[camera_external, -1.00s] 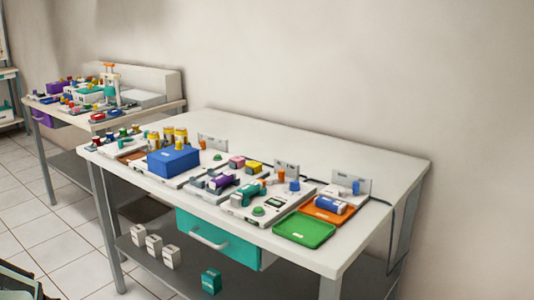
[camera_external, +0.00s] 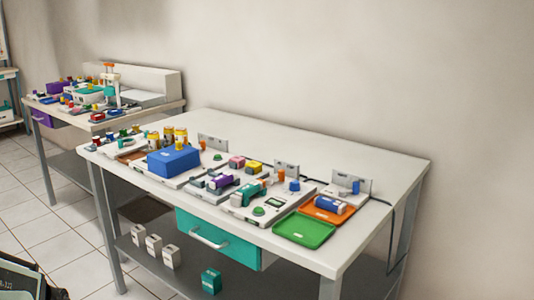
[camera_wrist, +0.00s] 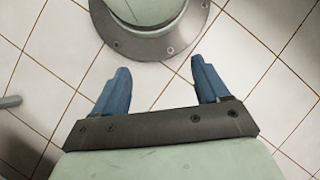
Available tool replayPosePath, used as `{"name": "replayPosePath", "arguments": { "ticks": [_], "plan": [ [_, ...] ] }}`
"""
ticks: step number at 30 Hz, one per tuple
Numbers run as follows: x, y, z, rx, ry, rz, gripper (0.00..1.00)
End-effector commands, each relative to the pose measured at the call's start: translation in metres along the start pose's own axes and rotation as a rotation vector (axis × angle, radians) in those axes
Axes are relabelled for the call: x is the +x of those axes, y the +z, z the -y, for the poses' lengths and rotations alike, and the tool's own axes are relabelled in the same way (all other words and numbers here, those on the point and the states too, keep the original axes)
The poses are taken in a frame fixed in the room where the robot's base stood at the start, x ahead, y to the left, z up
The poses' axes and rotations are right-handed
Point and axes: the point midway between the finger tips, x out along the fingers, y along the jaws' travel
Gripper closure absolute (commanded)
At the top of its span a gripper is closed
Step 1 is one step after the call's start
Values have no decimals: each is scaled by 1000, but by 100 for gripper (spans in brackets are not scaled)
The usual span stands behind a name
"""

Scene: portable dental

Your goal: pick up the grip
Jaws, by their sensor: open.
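The teal-and-white handle-like piece (camera_external: 247,191) lies at the front of the white bench, on a white unit. A purple piece (camera_external: 223,181) lies just left of it, and a blue cylinder (camera_external: 330,204) rests on an orange tray to the right. I cannot tell for certain which of these is the grip. My gripper (camera_wrist: 159,68) shows in the wrist view with its two blue fingers wide apart and nothing between them. It is above the tiled floor, away from the bench items. The external view does not clearly show my gripper.
The white bench (camera_external: 300,145) has clear room along its back. A blue box (camera_external: 173,160) and several bottles stand at its left. A green tray (camera_external: 304,231) and the orange tray (camera_external: 318,211) lie at right. A teal drawer (camera_external: 222,236) is below. Another cluttered table stands behind left.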

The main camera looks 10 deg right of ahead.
Motion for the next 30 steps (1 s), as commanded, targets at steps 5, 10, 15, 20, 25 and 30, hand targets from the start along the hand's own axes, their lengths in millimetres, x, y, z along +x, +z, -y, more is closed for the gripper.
{"name": "replayPosePath", "arguments": {
  "ticks": [5, 10, 15, 20, 25, 30],
  "plan": [
    [-45, -46, 4, -55, -88, -102, 26],
    [-94, -84, 5, -116, -163, -207, 26],
    [-147, -117, 3, -183, -226, -322, 26],
    [-202, -143, -2, -249, -272, -436, 26],
    [-265, -166, -11, -323, -308, -566, 26],
    [-332, -184, -23, -405, -328, -700, 26]
  ]
}}
